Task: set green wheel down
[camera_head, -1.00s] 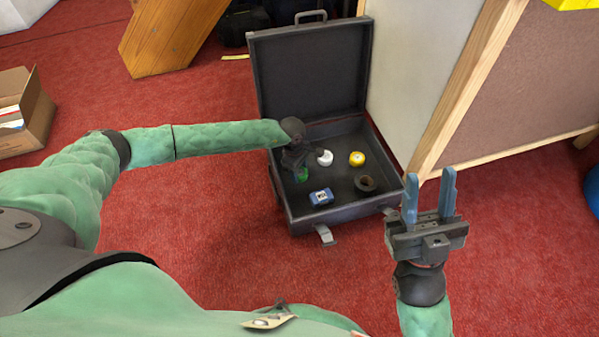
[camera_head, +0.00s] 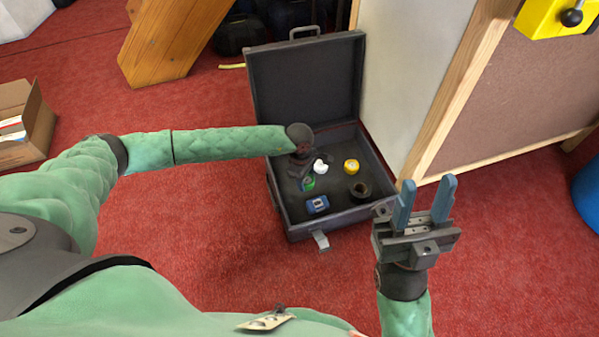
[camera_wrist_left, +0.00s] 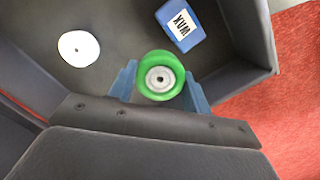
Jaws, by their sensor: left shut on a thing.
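The green wheel (camera_wrist_left: 160,75) is between the blue fingers of my left gripper (camera_wrist_left: 158,88) in the left wrist view. The gripper is shut on it, over the floor of the open dark case (camera_head: 330,216). In the head view the green wheel (camera_head: 308,183) shows just below my left gripper (camera_head: 303,176), whose wrist hides part of it. Whether the wheel touches the case floor cannot be told. My right gripper (camera_head: 424,207) is open and empty, fingers up, right of the case.
In the case lie a blue wax block (camera_head: 317,204), a white round thing (camera_head: 320,166), a yellow roll (camera_head: 351,165) and a dark ring (camera_head: 360,190). The case lid (camera_head: 304,80) stands open behind. A wood-framed board (camera_head: 450,110) stands right of it. A cardboard box (camera_head: 38,125) is at left.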

